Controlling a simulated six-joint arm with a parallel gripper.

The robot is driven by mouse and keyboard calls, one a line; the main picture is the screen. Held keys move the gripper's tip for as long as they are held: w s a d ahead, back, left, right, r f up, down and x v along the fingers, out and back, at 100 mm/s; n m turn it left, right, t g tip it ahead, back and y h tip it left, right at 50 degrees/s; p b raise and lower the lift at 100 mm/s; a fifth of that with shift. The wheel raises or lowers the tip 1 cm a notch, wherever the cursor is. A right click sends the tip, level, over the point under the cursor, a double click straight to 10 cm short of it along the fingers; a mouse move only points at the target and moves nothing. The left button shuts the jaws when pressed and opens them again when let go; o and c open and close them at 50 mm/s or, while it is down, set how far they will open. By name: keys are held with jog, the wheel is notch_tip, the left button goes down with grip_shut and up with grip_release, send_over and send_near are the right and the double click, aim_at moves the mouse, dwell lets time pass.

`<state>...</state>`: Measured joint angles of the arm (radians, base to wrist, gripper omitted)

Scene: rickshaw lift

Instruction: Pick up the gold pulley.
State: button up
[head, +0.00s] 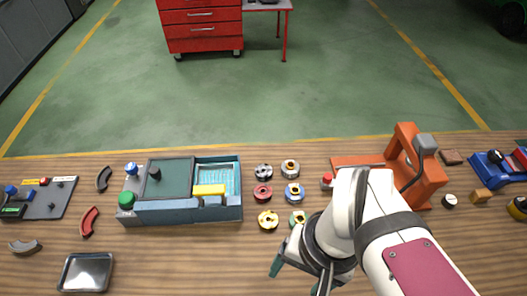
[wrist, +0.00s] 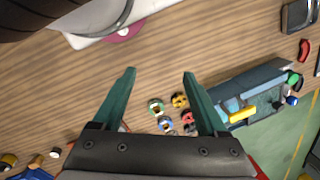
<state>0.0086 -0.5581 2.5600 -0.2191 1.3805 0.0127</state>
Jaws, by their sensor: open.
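The gold pulley (head: 268,219) is a small yellow-gold wheel with a dark centre, lying on the wooden bench at the near left of a group of several pulleys. It also shows in the wrist view (wrist: 179,100), between my fingers in the picture but beyond their tips. My gripper (head: 298,277) has teal fingers, is open and empty, and is nearer the bench's front edge, below and right of the gold pulley in the head view. The wrist view shows both fingers spread (wrist: 160,74). A green pulley (head: 298,218) lies right of the gold one.
Red (head: 263,192), blue (head: 293,193), dark grey (head: 264,172) and tan (head: 290,168) pulleys lie behind. A blue-grey machine box (head: 190,211) stands left of them. An orange press (head: 424,180) stands right. Bench in front of the pulleys is clear, apart from my arm.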

jog(key=shift+o, duration=0.7)
jog(key=n+h, duration=0.2)
jog(key=n, duration=1)
send_over(268, 219)
notch_tip(268, 219, down, 5)
jog(key=shift+n, duration=0.4)
notch_tip(268, 219, down, 16)
jog(key=shift+f, duration=0.2)
jog(key=shift+r, duration=0.1)
grip_shut()
